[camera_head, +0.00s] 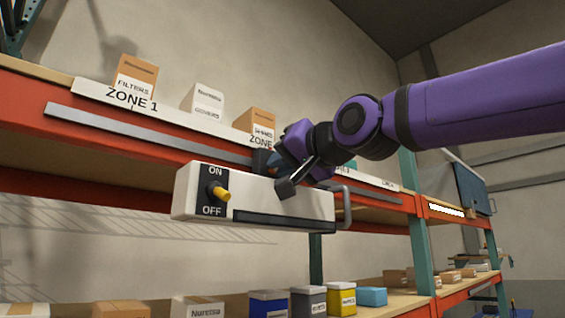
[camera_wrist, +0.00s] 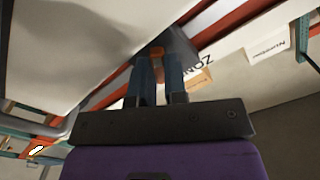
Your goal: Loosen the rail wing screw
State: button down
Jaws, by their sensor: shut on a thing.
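The white console (camera_head: 255,192) hangs at the front of the orange shelf beam, with a black ON/OFF plate and a yellow lever (camera_head: 220,194) at its left end. A grey rail (camera_head: 150,133) runs along the beam. My gripper (camera_head: 264,162) reaches in from the right to just above the console's top. In the wrist view its two blue-grey fingers (camera_wrist: 157,62) are closed on a small orange piece, seemingly the wing screw (camera_wrist: 157,50), beside a dark grey block (camera_wrist: 182,46). The fingers hide most of the screw, and the head view does not show it.
Boxes stand on the shelf above, including a white carton (camera_head: 203,101) and a brown carton (camera_head: 135,77). A console handle (camera_head: 346,207) is at the right end. More boxes, such as a yellow one (camera_head: 341,299), sit on the lower shelf.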

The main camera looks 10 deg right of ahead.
jog(key=n, duration=1.3)
jog(key=shift+n, duration=0.4)
jog(key=n, duration=1)
jog(key=shift+n, duration=0.3)
jog(key=c, duration=1.1)
grip_release()
jog(key=shift+w+a, duration=0.1)
jog(key=shift+c, duration=0.2)
